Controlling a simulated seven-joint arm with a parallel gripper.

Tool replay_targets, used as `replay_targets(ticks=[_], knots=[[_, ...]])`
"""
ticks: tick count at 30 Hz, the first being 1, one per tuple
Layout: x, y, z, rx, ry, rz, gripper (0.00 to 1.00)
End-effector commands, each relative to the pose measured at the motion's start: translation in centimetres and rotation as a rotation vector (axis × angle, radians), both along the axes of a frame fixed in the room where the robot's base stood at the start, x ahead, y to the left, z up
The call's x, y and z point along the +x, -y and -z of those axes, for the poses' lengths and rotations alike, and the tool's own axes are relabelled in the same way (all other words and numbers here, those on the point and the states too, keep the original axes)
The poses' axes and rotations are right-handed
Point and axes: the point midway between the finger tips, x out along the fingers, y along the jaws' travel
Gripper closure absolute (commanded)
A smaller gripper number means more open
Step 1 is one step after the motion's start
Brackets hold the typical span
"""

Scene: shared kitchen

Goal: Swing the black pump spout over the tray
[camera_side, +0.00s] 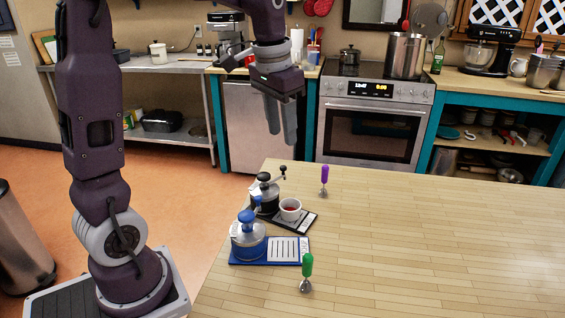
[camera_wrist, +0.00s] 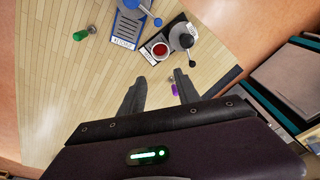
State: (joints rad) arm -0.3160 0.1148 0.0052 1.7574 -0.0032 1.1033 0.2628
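The black pump (camera_side: 265,195) stands at the far left part of the wooden table; it also shows in the wrist view (camera_wrist: 181,37). Its spout (camera_side: 279,173) points to the back right in the side view, away from the black tray (camera_side: 306,221). In the wrist view the spout (camera_wrist: 192,60) points down, beside the tray (camera_wrist: 146,55). A white cup with red contents (camera_side: 290,209) stands on the tray next to the pump. My gripper (camera_side: 281,138) hangs above the table's back edge, clear of the pump. In the wrist view its fingers (camera_wrist: 160,75) are apart and empty.
A blue pump (camera_side: 247,235) with a blue tray (camera_side: 284,257) stands in front of the black one. A purple-handled tool (camera_side: 324,175) and a green-handled tool (camera_side: 307,267) are on the table. The right side of the table (camera_side: 440,240) is clear.

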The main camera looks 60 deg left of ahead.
Motion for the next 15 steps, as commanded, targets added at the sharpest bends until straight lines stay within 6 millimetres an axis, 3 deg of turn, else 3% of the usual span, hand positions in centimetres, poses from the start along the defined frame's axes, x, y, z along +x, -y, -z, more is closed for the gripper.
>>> replay_targets(ticks=[1,3,6,9,15], knots=[[2.2,-2.5,1.8,-0.011,-0.047,-0.015,0.61],[4.4,-5.5,4.0,-0.026,-0.096,-0.023,0.61],[6.1,-8.4,6.6,-0.044,-0.139,-0.028,0.61],[6.7,-9.6,7.9,-0.053,-0.158,-0.028,0.61],[6.7,-9.7,11.4,-0.055,-0.163,-0.028,0.61]])
